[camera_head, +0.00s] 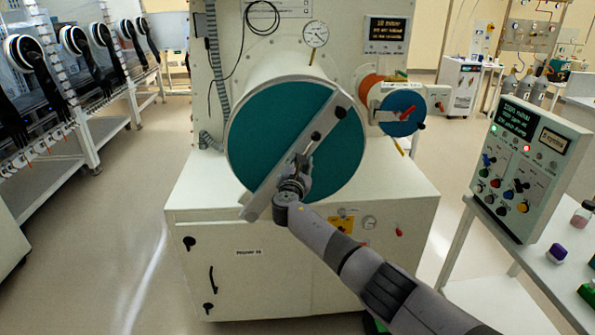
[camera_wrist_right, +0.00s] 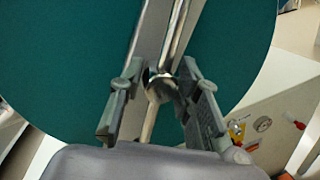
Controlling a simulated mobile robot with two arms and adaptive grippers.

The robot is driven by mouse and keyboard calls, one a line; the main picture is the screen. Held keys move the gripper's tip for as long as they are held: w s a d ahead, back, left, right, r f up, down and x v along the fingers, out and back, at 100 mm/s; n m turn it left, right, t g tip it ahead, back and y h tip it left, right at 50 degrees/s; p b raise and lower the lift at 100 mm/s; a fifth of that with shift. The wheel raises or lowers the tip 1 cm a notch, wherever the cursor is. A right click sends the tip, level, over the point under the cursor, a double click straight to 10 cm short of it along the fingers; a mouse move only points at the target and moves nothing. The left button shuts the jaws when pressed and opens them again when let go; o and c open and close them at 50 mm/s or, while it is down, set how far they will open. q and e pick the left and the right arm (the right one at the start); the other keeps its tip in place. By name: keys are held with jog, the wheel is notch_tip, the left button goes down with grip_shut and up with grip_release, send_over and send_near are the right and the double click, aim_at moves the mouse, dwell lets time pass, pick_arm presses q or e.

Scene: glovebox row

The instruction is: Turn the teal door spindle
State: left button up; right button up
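The large round teal door (camera_head: 262,125) faces me on the end of a white cylinder, and it also fills much of the right wrist view (camera_wrist_right: 60,60). A grey bar (camera_head: 262,192) crosses it diagonally, from lower left to upper right. A metal spindle part with a rounded silver end (camera_wrist_right: 160,86) stands out in front of the bar in the wrist view. My right gripper (camera_head: 304,160) is at the bar, below the door's middle. Its fingers (camera_wrist_right: 160,92) are apart on either side of the silver end, with gaps visible. My left gripper is out of view.
A smaller blue round door (camera_head: 400,112) with an orange rim is to the right. A gauge (camera_head: 315,34) is above. A control panel (camera_head: 525,165) stands on a table at right. A glovebox row (camera_head: 60,100) lines the left. The floor at left is clear.

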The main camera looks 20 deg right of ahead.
jog(key=v, duration=1.1)
jog(key=shift+s, duration=0.4)
jog(key=shift+a, duration=0.1)
jog(key=s+f+m+g+y, duration=0.1)
jog(key=s+f+m+g, duration=0.15)
jog(key=f, duration=0.85)
jog(key=s+f+m+g+y, duration=0.15)
jog(key=s+f, duration=0.25)
jog(key=f, duration=0.7)
jog(key=s+f+m+g+y, duration=0.1)
jog(key=s+f+g+y, duration=0.15)
jog(key=f, duration=0.85)
jog(key=s+f+m+g+y, duration=0.25)
jog(key=s+f+m, duration=0.25)
jog(key=s+f, duration=1.35)
jog(key=s+f+m+g, duration=0.2)
jog(key=s+f+m, duration=0.2)
jog(key=s, duration=0.8)
jog(key=s+a+f+m+g+y, duration=0.1)
jog(key=s+f+m, duration=0.3)
jog(key=s, duration=0.9)
jog(key=s+f+m+g+b, duration=0.1)
jog(key=s+f+m, duration=0.3)
jog(key=s, duration=0.8)
notch_tip(320, 180, down, 3)
jog(key=shift+s+a+r+g, duration=0.15)
jog(key=shift+s+a+g, duration=0.1)
jog(key=shift+g, duration=0.65)
